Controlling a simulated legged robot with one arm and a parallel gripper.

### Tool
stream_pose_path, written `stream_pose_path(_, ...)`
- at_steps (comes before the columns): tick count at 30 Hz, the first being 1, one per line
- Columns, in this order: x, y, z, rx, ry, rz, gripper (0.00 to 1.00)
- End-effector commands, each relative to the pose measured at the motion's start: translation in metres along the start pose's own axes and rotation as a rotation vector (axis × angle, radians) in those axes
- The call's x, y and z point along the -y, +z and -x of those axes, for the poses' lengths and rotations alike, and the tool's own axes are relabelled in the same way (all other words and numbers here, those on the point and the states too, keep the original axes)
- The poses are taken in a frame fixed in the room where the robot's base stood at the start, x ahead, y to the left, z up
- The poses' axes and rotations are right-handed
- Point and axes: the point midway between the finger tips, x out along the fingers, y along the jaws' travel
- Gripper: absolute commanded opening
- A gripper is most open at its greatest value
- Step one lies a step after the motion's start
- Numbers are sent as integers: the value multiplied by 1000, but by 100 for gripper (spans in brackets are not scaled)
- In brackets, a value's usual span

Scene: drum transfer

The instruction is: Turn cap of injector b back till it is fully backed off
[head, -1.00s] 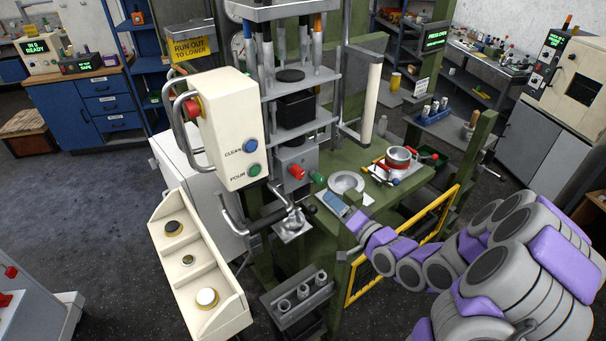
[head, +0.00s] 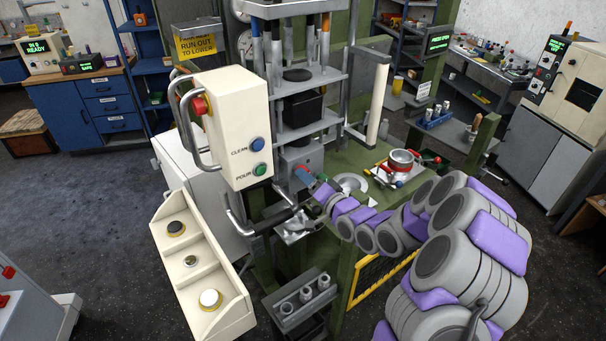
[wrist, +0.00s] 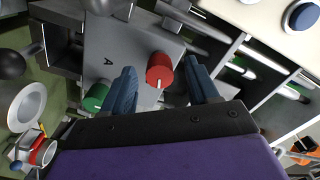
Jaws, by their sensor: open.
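A red cap (wrist: 160,68) with a pale line on its rim stands out from a grey block (wrist: 118,38). A green cap (wrist: 97,97) sits on the same block, to the lower left. A letter A is on the block's face; I see no letter B, so I cannot tell by label which cap is injector b's. My gripper (wrist: 162,75) is open, its two blue fingers on either side of the red cap, with visible gaps. In the head view my gripper (head: 307,179) is at the block (head: 303,155) and largely hides the caps.
A cream box with a blue button (head: 257,144) and a green button (head: 260,169) hangs left of the block. A dark-gripped handle (head: 275,221) is below. A white dish (head: 351,182) and a red-banded pot (head: 401,160) stand on the green bench to the right.

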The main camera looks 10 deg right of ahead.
Motion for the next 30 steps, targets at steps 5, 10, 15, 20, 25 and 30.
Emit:
stream_pose_path(5,-4,-4,-20,-2,-1,-3,59)
stream_pose_path(10,-6,-7,-30,-3,-1,-7,59)
stream_pose_path(15,-4,-6,-34,-4,-1,-4,59)
stream_pose_path(20,-2,-3,-36,-3,0,-2,59)
stream_pose_path(25,-2,-2,-36,-2,0,-1,47)
stream_pose_path(30,-3,-5,-35,-3,-1,-3,31)
